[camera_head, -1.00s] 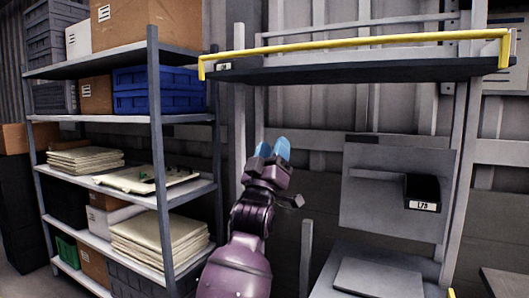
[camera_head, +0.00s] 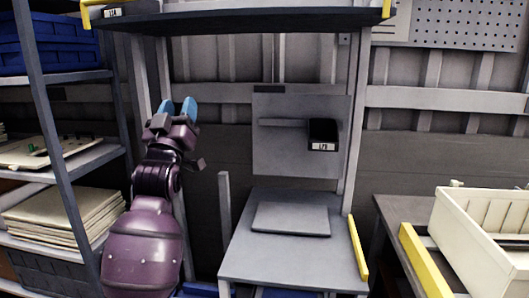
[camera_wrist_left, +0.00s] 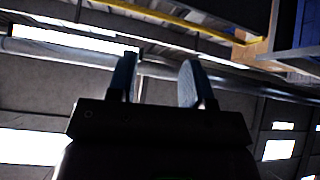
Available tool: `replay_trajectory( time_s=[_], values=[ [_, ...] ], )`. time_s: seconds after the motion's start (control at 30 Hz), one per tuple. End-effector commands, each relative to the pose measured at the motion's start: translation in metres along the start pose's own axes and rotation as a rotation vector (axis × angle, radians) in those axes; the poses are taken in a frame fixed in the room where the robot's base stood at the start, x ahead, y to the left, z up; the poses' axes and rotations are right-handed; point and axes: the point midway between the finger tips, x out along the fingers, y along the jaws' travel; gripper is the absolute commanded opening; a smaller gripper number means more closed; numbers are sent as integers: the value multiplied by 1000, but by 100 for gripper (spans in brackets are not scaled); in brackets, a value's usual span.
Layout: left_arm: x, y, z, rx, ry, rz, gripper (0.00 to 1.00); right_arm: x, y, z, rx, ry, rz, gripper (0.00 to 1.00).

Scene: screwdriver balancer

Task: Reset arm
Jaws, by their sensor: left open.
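My left gripper (camera_head: 178,107) is raised with its blue fingertips pointing up, between the shelving rack at the left and the grey workstation. Its fingers are apart with nothing between them. The left wrist view shows the same open fingers (camera_wrist_left: 160,82) against the ceiling, with ceiling lights behind. My purple left arm (camera_head: 143,245) comes up from the bottom of the head view. My right gripper is in neither view.
A grey workstation (camera_head: 255,262) has a flat plate (camera_head: 291,219), a back panel with a black labelled box (camera_head: 322,134), and a dark overhead shelf (camera_head: 240,22). The rack (camera_head: 62,165) holds stacked sheets. A cream bin (camera_head: 470,240) stands right.

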Motion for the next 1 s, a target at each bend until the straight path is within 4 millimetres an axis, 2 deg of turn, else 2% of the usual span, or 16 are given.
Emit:
replay_trajectory(
  time_s=[0.03,0.23,0.37,0.5,0.67,0.7,0.8,1.0],
  values=[
    [-13,-5,16,26,-42,-5,46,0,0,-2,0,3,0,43],
    [-59,-15,58,102,-167,-6,46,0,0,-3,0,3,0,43],
    [-102,-26,91,151,-272,-9,46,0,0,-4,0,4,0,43],
    [-164,-40,130,200,-411,-10,46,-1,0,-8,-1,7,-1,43],
    [-244,-53,167,238,-571,-12,46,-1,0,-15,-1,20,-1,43],
    [-264,-57,175,245,-612,-13,46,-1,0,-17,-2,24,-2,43],
    [-317,-64,190,255,-709,-16,46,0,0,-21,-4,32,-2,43],
    [-424,-74,207,254,-898,-33,46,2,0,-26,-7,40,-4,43]
  ],
)
